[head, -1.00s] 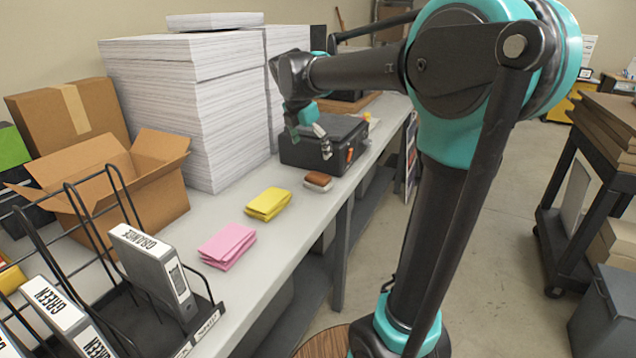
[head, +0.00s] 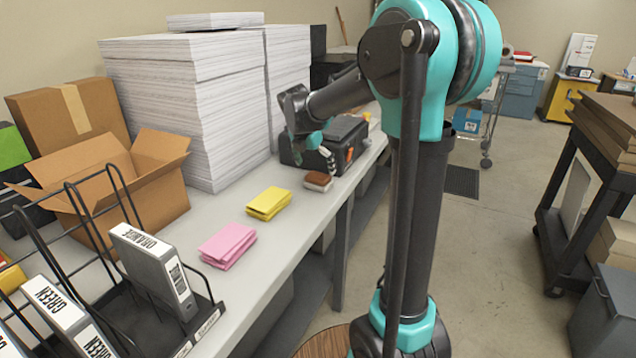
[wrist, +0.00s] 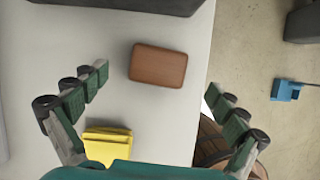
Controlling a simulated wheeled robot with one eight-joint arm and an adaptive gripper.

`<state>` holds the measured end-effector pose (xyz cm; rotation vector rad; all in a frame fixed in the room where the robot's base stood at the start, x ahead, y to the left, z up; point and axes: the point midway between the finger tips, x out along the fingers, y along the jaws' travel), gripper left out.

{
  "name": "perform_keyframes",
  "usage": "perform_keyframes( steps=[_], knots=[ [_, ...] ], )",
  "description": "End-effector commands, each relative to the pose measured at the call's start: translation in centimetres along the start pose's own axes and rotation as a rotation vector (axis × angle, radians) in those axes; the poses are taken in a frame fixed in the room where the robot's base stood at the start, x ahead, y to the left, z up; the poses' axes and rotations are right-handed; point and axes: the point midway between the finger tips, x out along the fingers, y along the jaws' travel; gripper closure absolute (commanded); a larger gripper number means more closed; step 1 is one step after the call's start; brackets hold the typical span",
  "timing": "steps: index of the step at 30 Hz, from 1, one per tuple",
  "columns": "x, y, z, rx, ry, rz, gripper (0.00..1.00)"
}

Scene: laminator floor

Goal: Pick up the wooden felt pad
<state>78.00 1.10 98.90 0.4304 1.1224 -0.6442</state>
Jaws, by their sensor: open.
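The wooden felt pad (head: 318,179) is a small block with a brown wooden top and a pale underside. It lies flat on the grey bench near its front edge, just in front of the black machine. In the wrist view its brown top (wrist: 158,66) shows beyond and between my fingertips, clear of both. My gripper (wrist: 166,85) is open and empty above the bench. In the head view my gripper (head: 322,160) hangs close to the pad, its fingers partly against the black machine.
A folded yellow cloth (head: 268,205) and a folded pink cloth (head: 228,244) lie nearer on the bench. The black machine (head: 340,139) stands just behind the pad. Tall paper stacks (head: 190,110) and an open cardboard box (head: 150,185) stand at the left. The binder rack (head: 205,322) is in front.

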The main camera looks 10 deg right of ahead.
Motion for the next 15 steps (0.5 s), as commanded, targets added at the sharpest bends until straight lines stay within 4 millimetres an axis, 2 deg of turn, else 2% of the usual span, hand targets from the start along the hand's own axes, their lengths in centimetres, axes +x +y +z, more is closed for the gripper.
perform_keyframes(
  steps=[4, 10, 15],
  knots=[
    [1.1, 0.0, 0.0, 0.001, 0.0, 0.0, 0.03],
    [4.0, 0.2, -0.1, 0.002, 0.0, 0.0, 0.03],
    [5.2, 0.1, -0.2, 0.0, 0.0, 0.0, 0.03]
  ],
)
